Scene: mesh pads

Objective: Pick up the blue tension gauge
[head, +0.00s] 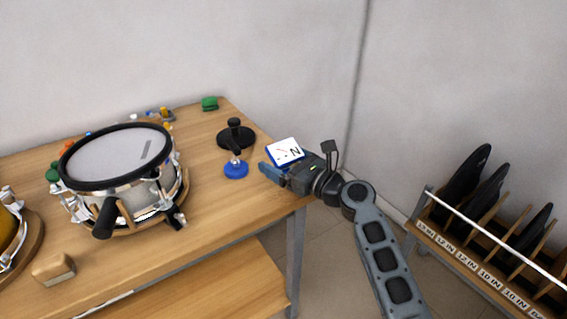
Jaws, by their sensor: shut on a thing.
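The blue tension gauge (285,152) shows as a square white dial face with a needle mark, the letter N and a blue edge. It is at the end of my gripper (276,168), above the right end of the table. My gripper is shut on it, with one dark blue-grey finger showing on the near side. The far finger and most of the gauge's body are hidden. I cannot tell whether the gauge is clear of the tabletop.
A black round tool (235,138) and a blue-based tool (236,170) stand left of my gripper. A drum (118,165), a green block (209,103) and a wooden block (54,268) are on the table (215,220). A labelled rack (470,268) holds dark discs at right.

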